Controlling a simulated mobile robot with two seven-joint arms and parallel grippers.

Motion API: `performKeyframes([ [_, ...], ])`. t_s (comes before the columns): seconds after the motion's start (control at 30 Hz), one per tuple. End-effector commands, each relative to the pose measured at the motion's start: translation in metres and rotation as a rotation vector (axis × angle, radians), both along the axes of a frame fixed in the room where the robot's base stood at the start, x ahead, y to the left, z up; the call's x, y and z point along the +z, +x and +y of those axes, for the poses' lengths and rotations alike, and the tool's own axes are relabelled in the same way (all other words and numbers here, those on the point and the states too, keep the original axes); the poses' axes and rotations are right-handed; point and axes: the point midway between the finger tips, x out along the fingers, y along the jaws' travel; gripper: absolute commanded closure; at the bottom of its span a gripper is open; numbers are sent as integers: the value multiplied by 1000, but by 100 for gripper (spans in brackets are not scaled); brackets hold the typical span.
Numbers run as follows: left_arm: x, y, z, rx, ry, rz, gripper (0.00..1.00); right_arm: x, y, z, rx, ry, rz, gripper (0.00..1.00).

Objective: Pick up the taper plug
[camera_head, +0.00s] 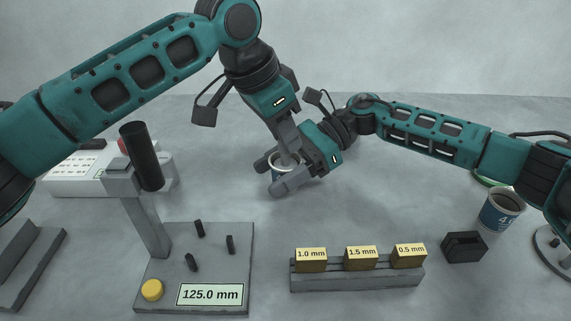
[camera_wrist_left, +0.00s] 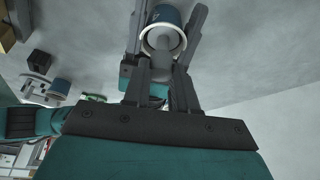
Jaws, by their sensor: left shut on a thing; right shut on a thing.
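A stand with a black cylinder and a base reading 125.0 mm (camera_head: 209,294) is at left front. A rack holds yellow blocks marked 1.0, 1.5 (camera_head: 361,258) and 0.5 mm. A black block (camera_head: 464,247) and another blue cup (camera_head: 500,213) are at right.

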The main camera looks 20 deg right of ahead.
Motion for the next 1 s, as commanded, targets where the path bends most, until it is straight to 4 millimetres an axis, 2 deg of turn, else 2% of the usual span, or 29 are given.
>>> performKeyframes([
  [0.3,7,0,0,1,-2,-2,100,-1,0,0,0,-1,1,69],
  [0.37,15,1,-1,1,-3,-3,100,-1,0,0,0,-1,1,69],
  [0.73,85,0,-1,-1,-3,-2,100,-1,0,0,0,-1,1,69],
  [0.83,95,0,-1,-1,-2,-2,100,-1,0,0,0,-1,1,69],
  [1.0,101,0,0,0,-1,0,100,-1,0,0,1,-1,1,69],
])
